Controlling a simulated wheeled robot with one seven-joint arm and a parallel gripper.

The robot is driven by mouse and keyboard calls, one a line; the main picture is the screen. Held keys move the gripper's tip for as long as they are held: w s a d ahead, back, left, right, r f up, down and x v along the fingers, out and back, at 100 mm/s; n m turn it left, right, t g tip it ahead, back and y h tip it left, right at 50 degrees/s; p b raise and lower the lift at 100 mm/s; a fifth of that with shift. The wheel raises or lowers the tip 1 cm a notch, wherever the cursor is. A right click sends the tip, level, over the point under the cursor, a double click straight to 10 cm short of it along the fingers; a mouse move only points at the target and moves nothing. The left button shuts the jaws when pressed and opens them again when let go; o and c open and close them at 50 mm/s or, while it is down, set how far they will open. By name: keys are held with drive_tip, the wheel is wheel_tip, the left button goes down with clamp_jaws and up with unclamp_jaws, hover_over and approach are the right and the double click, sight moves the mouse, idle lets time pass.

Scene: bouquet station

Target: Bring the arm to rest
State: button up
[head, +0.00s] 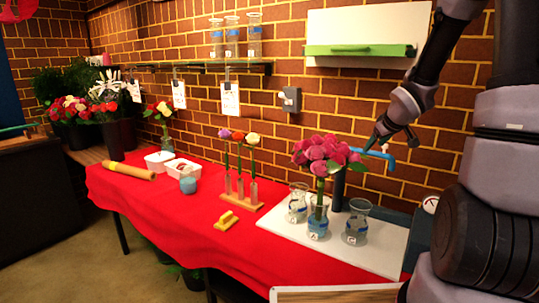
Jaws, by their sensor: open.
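My arm comes in from the right side of the head view, and my gripper (374,143) hangs above the right part of the table, just right of the pink flower bunch. The gripper is small and dark here; it is open, and nothing shows between its fingers. The pink flowers (318,152) stand in a glass vase (318,222) on a white board (385,253). I cannot tell whether the gripper touches the nearest leaves.
More glass vases (356,224) stand on the board near a blue tap (385,156). A wooden rack (240,197) holds single flowers on the red-covered table (150,205). A shelf (200,67) and a green-edged white panel (365,28) are on the brick wall.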

drive_tip(key=s+a+r+m+h, duration=0.2)
drive_tip(key=s+r+m, duration=0.3)
drive_tip(key=s+r, duration=0.75)
drive_tip(key=s+a+r+m+y, duration=0.2)
drive_tip(key=s+a, duration=0.2)
drive_tip(key=s, duration=0.3)
drive_tip(key=s+a+r+m+g+y, duration=0.1)
drive_tip(key=s+a+r, duration=0.2)
drive_tip(key=s, duration=0.5)
drive_tip(key=shift+a+r+m+g+y, duration=0.3)
drive_tip(key=shift+a+m+y, duration=0.1)
drive_tip(key=shift+a, duration=0.1)
